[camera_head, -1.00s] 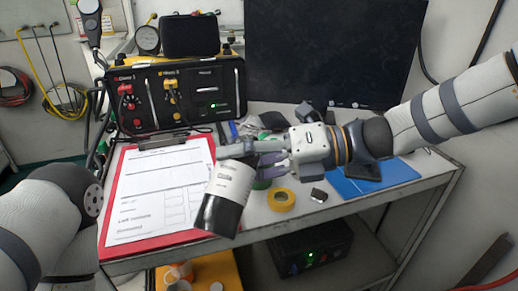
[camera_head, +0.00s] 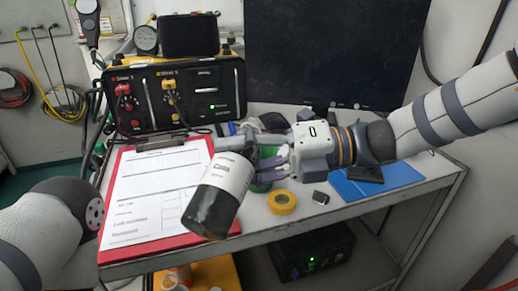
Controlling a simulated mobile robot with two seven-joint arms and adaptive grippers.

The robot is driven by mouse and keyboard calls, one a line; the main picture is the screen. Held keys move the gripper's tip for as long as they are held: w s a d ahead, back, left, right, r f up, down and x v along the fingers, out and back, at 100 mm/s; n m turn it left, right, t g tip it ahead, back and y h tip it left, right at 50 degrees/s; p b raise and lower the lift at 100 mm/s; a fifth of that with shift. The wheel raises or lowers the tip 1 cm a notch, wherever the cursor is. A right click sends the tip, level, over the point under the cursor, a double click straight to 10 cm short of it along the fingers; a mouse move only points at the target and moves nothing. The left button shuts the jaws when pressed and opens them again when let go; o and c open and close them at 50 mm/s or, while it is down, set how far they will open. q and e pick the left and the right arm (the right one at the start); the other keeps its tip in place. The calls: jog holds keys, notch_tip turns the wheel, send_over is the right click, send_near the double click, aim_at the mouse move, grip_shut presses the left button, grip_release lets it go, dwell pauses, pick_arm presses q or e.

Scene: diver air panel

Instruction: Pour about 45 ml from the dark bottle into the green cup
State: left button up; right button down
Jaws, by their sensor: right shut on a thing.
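The dark bottle (camera_head: 212,208) with a white label is held in my right gripper (camera_head: 264,158), which is shut on it. The bottle is tilted over the front of the bench, its dark base toward the lower left and its upper end toward the fingers. The green cup (camera_head: 262,187) is mostly hidden behind the fingers and the bottle; only green parts show beside them. I cannot see the bottle's mouth clearly, or any liquid. My left arm is at the left edge, but its gripper is out of view.
A red clipboard (camera_head: 113,190) with a printed form lies left of the bottle. Yellow tape (camera_head: 282,202) and a blue folder (camera_head: 372,183) lie to the right. The black air panel (camera_head: 175,97) and a dark screen (camera_head: 335,50) stand behind. Containers sit below the bench front.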

jog(key=shift+w+r, duration=0.2)
jog(key=shift+r, duration=0.05)
jog(key=shift+f+m, duration=0.1)
jog(key=shift+m, duration=0.2)
jog(key=shift+s+f, duration=0.2)
jog(key=n+p, duration=0.1)
jog(key=r+n+h, duration=0.1)
jog(key=n, duration=0.1)
jog(key=shift+w+t+p, duration=0.15)
jog(key=shift+t+p, duration=0.25)
jog(key=shift+w+d+f+n, duration=0.15)
jog(key=shift+w+f+n, duration=0.1)
jog(key=shift+n, duration=0.15)
jog(key=shift+w+d+r+n+t+h+p, duration=0.15)
jog(key=shift+r+n+t+h+p, duration=0.15)
jog(key=shift+r+n+h+p, duration=0.25)
jog(key=shift+n, duration=0.25)
pick_arm(q)
jog(key=shift+t, duration=0.7)
jog(key=w+r, duration=0.3)
jog(key=shift+w+r, duration=0.15)
jog(key=shift+w, duration=0.05)
pick_arm(e)
jog(key=shift+w+f, duration=0.1)
jog(key=shift+f, duration=0.2)
